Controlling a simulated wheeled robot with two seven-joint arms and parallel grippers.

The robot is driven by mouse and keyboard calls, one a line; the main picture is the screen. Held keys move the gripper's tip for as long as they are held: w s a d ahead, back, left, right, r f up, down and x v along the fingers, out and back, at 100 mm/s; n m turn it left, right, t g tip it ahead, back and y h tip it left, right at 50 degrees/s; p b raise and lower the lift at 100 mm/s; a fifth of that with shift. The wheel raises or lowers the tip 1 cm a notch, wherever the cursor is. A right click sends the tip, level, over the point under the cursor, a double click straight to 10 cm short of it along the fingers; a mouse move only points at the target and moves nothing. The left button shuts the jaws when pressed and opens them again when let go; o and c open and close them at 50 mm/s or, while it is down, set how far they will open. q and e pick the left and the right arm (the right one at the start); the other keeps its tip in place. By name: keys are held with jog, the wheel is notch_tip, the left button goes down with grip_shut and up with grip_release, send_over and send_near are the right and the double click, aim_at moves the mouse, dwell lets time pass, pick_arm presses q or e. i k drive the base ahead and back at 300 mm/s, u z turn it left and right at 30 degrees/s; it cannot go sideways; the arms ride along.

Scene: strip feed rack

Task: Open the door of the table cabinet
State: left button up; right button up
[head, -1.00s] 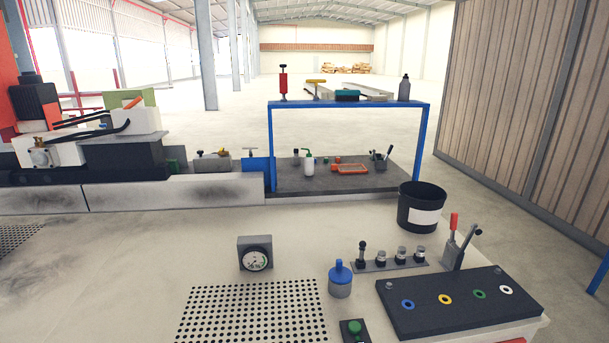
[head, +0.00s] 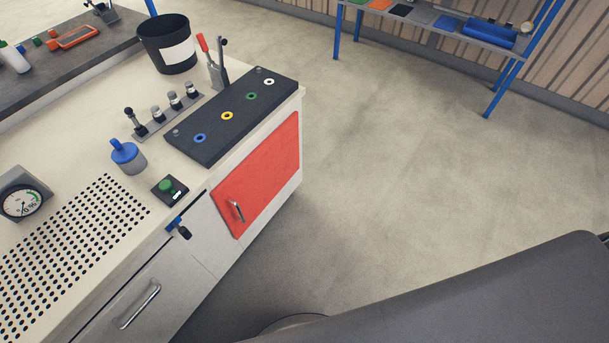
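The table cabinet (head: 205,247) stands at the left, under a pale worktop. Its red door (head: 262,172) is shut, flush in the front face below the black panel. A metal bar handle (head: 236,210) sits near the door's left edge. Neither of my grippers shows in the head view, so their state is hidden.
On the worktop are a black panel with coloured rings (head: 232,115), a green button box (head: 169,189), a blue-topped container (head: 127,156), a gauge (head: 24,200) and a black bin (head: 167,44). A drawer handle (head: 139,305) protrudes left of the door. Floor right of the cabinet is clear up to a blue-legged shelf (head: 440,28).

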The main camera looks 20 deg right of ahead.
aim_at(242, 195)
jog(key=u, duration=1.15)
jog(key=k, duration=0.95)
jog(key=z, duration=1.7)
jog(key=i, duration=0.5)
jog(key=u, duration=0.05)
